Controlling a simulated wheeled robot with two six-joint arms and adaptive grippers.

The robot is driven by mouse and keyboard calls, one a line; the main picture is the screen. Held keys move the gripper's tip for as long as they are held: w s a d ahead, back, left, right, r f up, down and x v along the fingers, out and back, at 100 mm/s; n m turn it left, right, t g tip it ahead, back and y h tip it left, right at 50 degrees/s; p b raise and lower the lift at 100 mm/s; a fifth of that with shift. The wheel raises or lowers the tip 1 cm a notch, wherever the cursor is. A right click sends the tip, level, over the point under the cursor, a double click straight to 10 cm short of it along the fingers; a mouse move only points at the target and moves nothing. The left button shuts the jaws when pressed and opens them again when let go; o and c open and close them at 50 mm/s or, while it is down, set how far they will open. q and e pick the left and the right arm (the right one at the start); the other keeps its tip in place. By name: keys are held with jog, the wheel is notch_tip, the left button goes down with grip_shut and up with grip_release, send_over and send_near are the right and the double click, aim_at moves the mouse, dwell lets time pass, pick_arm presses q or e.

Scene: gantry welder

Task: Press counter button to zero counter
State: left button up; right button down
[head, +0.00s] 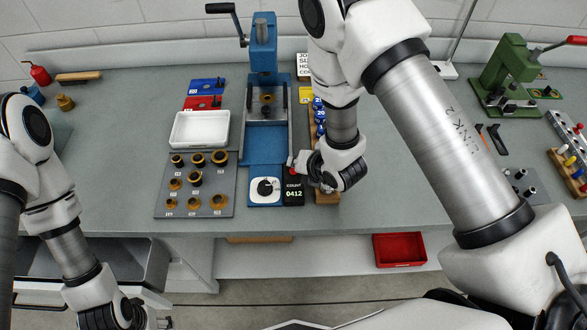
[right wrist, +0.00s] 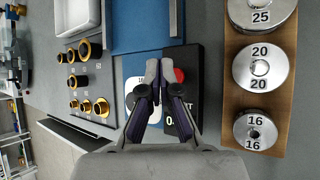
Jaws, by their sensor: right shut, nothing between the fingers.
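The counter (head: 293,195) is a small black box near the table's front edge, reading "COUNT 0412" in the head view. In the right wrist view the counter (right wrist: 196,62) has a red button (right wrist: 179,76), partly covered by my right finger. My right gripper (head: 294,164) is shut and empty, with its tips at the button end of the counter. In the right wrist view the right gripper's tips (right wrist: 158,72) appear just left of the button's middle; I cannot tell whether they touch it. My left gripper (head: 150,318) is at the bottom left, away from the counter, its fingers unclear.
A white-faced dial unit (head: 265,198) sits beside the counter on the left, below a blue press (head: 264,150). A wooden rack (right wrist: 290,60) of numbered metal weights runs along its right. A tray of brass rings (head: 230,205) and a white bin (head: 200,143) lie left.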

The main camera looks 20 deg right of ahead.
jog(key=shift+f+b, duration=0.45)
jog(key=shift+b, duration=0.05)
jog(key=shift+f+b, duration=0.45)
jog(key=shift+b, duration=0.1)
dwell(0.4)
jog(key=shift+r, duration=0.1)
jog(key=shift+r+p, duration=0.45)
jog(key=shift+r, duration=0.35)
jog(key=shift+r, duration=0.1)
jog(key=shift+r+p, duration=1.5)
jog(key=shift+r, duration=0.95)
jog(key=shift+f, duration=0.1)
